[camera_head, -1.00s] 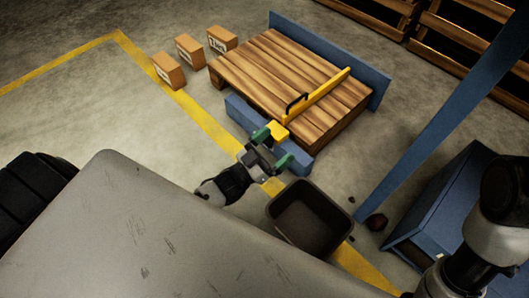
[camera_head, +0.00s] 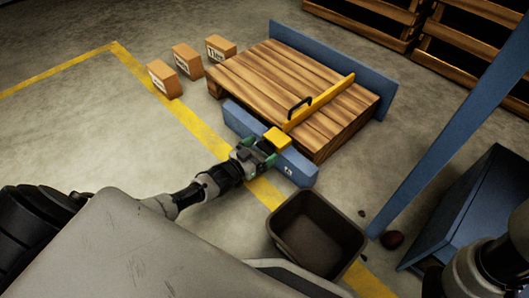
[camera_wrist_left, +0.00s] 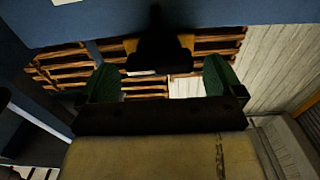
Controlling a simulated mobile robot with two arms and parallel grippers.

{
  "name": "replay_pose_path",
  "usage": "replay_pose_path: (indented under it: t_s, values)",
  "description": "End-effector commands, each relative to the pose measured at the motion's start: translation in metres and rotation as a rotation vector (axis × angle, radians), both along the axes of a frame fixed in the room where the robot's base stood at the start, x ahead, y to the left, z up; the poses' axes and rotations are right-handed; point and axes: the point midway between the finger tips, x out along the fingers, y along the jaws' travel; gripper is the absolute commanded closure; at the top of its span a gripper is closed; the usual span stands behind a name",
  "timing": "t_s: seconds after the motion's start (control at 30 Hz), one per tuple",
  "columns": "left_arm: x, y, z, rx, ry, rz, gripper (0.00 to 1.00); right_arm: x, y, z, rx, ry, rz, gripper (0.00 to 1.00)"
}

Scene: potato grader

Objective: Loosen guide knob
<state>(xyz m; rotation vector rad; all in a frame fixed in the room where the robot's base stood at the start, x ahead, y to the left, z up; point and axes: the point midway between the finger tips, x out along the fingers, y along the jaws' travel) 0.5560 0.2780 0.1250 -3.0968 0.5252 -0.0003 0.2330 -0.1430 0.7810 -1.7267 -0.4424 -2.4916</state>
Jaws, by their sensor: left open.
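The yellow guide bar (camera_head: 320,101), with a black handle, lies across the wooden slatted deck (camera_head: 270,75). Its yellow end block (camera_head: 277,138) sits on the blue front beam (camera_head: 296,165). My left gripper (camera_head: 256,153) is open, with green fingertips, in front of the beam just below the end block. In the left wrist view a dark, knob-like shape (camera_wrist_left: 158,50) stands ahead, between the two green fingers of my left gripper (camera_wrist_left: 160,78). It looks apart from both fingers. The head view does not show the knob clearly. My right gripper is out of view.
A dark open bin (camera_head: 316,228) stands on the floor right of my left gripper. A blue post (camera_head: 450,125) and blue cabinet (camera_head: 465,210) are at the right. Several small boxes (camera_head: 188,60) stand left of the deck. Floor between them and my left arm is clear.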

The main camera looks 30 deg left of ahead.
Motion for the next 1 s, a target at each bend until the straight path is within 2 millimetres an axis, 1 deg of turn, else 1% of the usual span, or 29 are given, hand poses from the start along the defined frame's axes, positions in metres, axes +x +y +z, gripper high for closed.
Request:
replay_pose_path:
  t_s: [0.03,0.13,0.47,0.8,1.0]
  values:
    - [0.006,-0.002,-0.003,-0.001,-0.002,0.0,0.04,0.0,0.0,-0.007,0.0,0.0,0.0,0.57]
    - [0.013,-0.004,-0.002,-0.001,-0.001,0.001,0.04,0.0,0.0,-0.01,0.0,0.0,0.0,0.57]
    - [0.016,-0.006,0.0,-0.001,0.001,0.001,0.04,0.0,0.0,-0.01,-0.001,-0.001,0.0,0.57]
    - [0.016,-0.006,0.0,-0.001,0.0,0.001,0.54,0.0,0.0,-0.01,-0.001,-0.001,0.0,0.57]
    - [0.016,-0.006,0.0,-0.014,0.005,0.001,0.53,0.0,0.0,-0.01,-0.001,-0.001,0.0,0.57]
